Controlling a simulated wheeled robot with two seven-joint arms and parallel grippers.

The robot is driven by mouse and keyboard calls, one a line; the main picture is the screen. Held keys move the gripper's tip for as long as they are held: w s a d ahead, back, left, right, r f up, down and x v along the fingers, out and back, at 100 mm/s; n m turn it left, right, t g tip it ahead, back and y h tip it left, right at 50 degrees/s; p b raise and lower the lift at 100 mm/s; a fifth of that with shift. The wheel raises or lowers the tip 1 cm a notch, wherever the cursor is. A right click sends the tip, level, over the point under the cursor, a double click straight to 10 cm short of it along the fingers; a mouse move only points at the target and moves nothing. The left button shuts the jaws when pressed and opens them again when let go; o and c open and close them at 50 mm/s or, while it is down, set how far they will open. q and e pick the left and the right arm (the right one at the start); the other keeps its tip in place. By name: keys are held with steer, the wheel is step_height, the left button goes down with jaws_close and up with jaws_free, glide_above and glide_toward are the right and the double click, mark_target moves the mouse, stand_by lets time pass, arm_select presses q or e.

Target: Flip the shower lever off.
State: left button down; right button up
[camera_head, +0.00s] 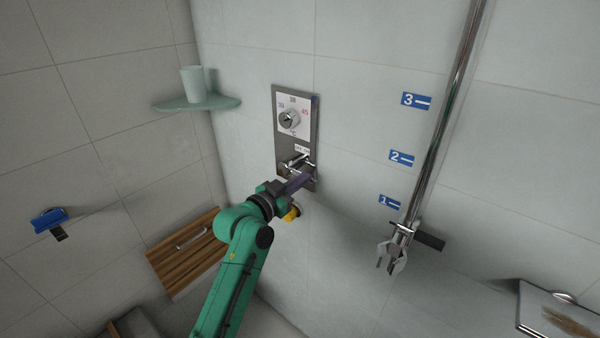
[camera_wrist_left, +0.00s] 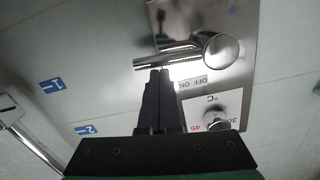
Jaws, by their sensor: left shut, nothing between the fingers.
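The shower panel (camera_head: 281,147) is a metal plate on the tiled wall, with a temperature dial (camera_head: 290,119) on its upper part. The chrome shower lever (camera_head: 291,163) sits on its lower part, partly behind my gripper. In the left wrist view, which is turned upside down, the lever (camera_wrist_left: 181,53) is a chrome bar with a round knob beside a small OFF/ON label (camera_wrist_left: 192,83). My left gripper (camera_head: 304,178) is shut and empty. Its fingertips (camera_wrist_left: 160,72) are right at the lever's bar; I cannot tell whether they touch. My right gripper is not in view.
A glass shelf with a cup (camera_head: 194,84) is left of the panel. A chrome rail (camera_head: 446,115) with a holder (camera_head: 396,253) stands to the right, beside blue number signs (camera_head: 401,158). A wooden slatted seat (camera_head: 187,250) is at lower left. The wall around the panel is clear.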

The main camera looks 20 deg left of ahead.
arm_select(q)
steer(key=w+a+f+m+b, duration=0.1)
steer(key=f+m+b, duration=0.3)
steer(key=m, duration=0.4)
steer(key=w+a+f+m+b, duration=0.1)
steer(key=a+f+m+b, duration=0.3)
steer(key=m, duration=0.4)
steer(key=shift+f+t+b, duration=0.3)
steer(key=shift+t+b, duration=0.1)
steer(key=shift+b, duration=0.5)
steer(key=shift+a, duration=0.1)
